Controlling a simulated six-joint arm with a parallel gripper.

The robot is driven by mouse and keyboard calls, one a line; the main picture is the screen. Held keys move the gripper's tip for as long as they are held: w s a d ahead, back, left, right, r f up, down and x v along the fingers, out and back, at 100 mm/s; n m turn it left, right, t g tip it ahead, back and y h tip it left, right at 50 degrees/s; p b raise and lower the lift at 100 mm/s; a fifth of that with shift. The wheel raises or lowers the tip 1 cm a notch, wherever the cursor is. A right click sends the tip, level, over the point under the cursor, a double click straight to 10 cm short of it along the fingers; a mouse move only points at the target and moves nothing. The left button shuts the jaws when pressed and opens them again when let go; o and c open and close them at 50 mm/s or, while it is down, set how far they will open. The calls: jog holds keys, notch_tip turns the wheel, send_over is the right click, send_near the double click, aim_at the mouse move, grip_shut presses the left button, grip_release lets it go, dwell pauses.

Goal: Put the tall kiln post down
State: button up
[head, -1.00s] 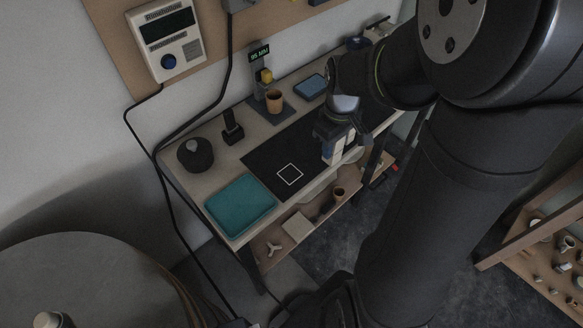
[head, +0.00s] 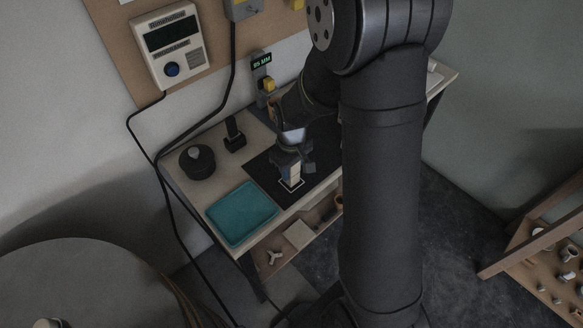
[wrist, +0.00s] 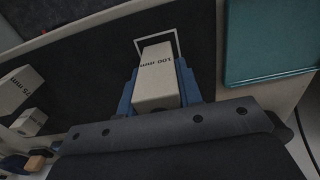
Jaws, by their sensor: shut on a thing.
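The tall kiln post (head: 294,172) is a pale block, marked "100 mm" in the wrist view (wrist: 159,72). My gripper (head: 291,163) is shut on it and holds it upright, with blue fingers on either side in the wrist view (wrist: 158,90). The post's lower end is at the white square outline (head: 291,184) on the black mat (head: 262,172). The outline also shows around the post's far end in the wrist view (wrist: 138,41). I cannot tell whether the post touches the mat.
A teal tray (head: 242,213) lies left of the square. A black round pot (head: 197,161) and a small black stand (head: 234,135) are behind it. In the wrist view, a post marked "75 mm" (wrist: 18,90) and another pale block (wrist: 30,122) stand at the left.

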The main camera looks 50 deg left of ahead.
jog(key=shift+f, duration=0.25)
jog(key=o, duration=1.1)
jog(key=shift+c, duration=0.2)
jog(key=shift+r, duration=0.1)
notch_tip(320, 180, up, 12)
jog(key=shift+r, duration=0.1)
notch_tip(320, 180, down, 13)
jog(key=shift+r, duration=2.35)
jog(key=shift+f, duration=0.1)
